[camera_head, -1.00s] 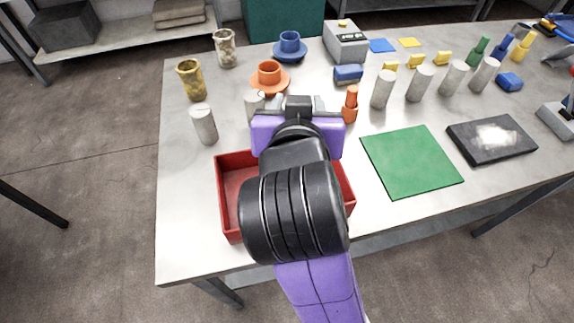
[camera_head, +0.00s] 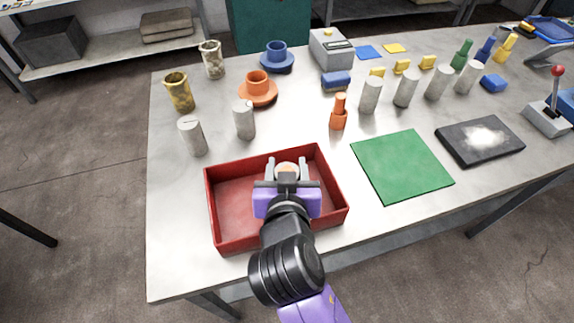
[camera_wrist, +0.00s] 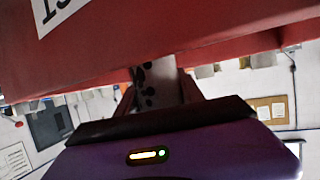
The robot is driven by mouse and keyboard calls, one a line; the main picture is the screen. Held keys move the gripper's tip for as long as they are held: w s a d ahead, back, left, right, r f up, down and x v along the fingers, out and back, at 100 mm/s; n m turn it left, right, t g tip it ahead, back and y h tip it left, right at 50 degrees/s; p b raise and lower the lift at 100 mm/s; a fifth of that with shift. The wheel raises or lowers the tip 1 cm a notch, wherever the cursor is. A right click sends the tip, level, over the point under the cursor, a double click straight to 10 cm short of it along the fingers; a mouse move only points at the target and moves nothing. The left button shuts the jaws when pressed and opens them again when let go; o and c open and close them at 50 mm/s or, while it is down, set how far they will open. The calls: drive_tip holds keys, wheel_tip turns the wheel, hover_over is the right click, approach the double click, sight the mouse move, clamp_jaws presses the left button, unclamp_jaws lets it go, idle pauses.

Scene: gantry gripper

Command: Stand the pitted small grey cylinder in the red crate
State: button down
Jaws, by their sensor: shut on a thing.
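The red crate (camera_head: 226,240) stands near the front edge of the table. My gripper (camera_head: 287,170) is over the right part of the crate, in front of its back wall. It is shut on the pitted small grey cylinder (camera_head: 287,168), whose pale top shows between the fingers. In the wrist view the cylinder (camera_wrist: 157,84) is grey with dark pits, between the fingers and beside a red crate wall (camera_wrist: 90,55). I cannot tell whether its lower end touches the crate floor; my gripper hides it.
Two plain grey cylinders (camera_head: 192,136) (camera_head: 244,119) stand behind the crate, and several more stand in a row at the back right. An orange bottle (camera_head: 338,114) is behind the crate's right side. A green mat (camera_head: 402,166) lies to the right. The crate's left part is empty.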

drive_tip(key=shift+f, duration=0.1)
drive_tip(key=c, duration=0.7)
unclamp_jaws()
drive_tip(key=shift+r, duration=0.2)
drive_tip(key=v, duration=1.2)
drive_tip(key=shift+b, duration=0.4)
